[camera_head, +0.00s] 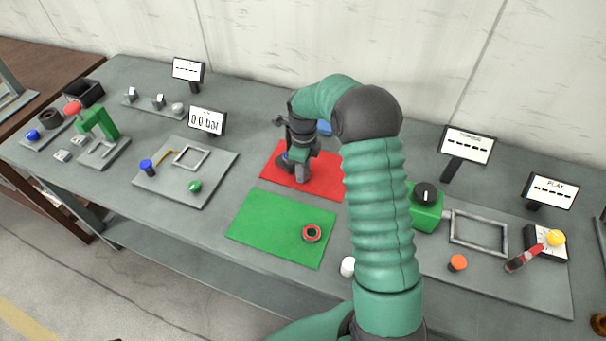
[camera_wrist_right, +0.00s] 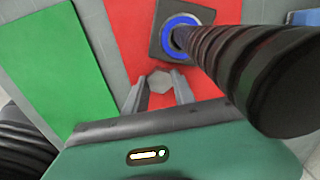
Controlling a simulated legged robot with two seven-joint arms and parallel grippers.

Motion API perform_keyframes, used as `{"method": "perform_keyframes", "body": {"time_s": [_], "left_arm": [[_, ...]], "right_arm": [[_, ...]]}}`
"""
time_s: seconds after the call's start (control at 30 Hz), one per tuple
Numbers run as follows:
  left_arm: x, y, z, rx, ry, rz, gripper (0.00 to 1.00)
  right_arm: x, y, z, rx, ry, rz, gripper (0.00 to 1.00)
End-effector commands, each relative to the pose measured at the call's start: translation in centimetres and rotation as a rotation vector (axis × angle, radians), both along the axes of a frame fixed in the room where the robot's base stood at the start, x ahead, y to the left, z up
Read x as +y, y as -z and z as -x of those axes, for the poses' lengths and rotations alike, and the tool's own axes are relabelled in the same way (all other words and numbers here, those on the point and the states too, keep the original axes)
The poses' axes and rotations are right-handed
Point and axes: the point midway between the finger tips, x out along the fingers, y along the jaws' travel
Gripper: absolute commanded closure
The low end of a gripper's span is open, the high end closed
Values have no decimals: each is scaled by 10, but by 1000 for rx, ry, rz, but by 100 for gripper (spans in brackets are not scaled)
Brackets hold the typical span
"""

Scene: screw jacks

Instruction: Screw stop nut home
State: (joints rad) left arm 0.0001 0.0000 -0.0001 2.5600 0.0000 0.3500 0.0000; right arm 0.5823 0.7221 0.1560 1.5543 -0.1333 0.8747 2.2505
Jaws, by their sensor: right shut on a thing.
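My right gripper (camera_head: 302,178) is low over the red mat (camera_head: 328,176), beside a dark jack. In the right wrist view its two fingers (camera_wrist_right: 159,90) are shut on a grey hexagonal piece (camera_wrist_right: 159,81), which looks like the nut. The jack has a dark square base (camera_wrist_right: 158,50) with a blue ring (camera_wrist_right: 180,22). A black ribbed screw (camera_wrist_right: 225,55) rises from the ring toward the camera. The hexagonal piece is beside the screw in this view, apart from it. In the head view my arm and gripper hide much of the jack. My left gripper is not in view.
A green box with a black knob (camera_head: 425,208) is farther right. A grey plate (camera_head: 200,165) lies left. The green mat's left part is clear.

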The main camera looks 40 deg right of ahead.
Motion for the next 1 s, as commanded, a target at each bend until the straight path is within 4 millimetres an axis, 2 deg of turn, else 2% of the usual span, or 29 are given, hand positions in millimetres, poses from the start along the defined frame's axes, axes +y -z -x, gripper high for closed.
{"method": "perform_keyframes", "body": {"time_s": [0.43, 0.57, 0.7, 0.87, 1.0], "left_arm": [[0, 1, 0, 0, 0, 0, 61], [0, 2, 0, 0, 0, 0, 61], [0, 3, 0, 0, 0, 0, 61], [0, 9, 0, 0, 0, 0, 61], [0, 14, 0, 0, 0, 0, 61]], "right_arm": [[-1, -4, 0, 0, 0, 2, 100], [-1, -16, -1, -3, 2, 3, 100], [-1, -37, -1, -2, 1, 2, 100], [36, -38, 2, 0, -5, 1, 100], [77, -41, 6, 0, -7, 1, 100]]}}
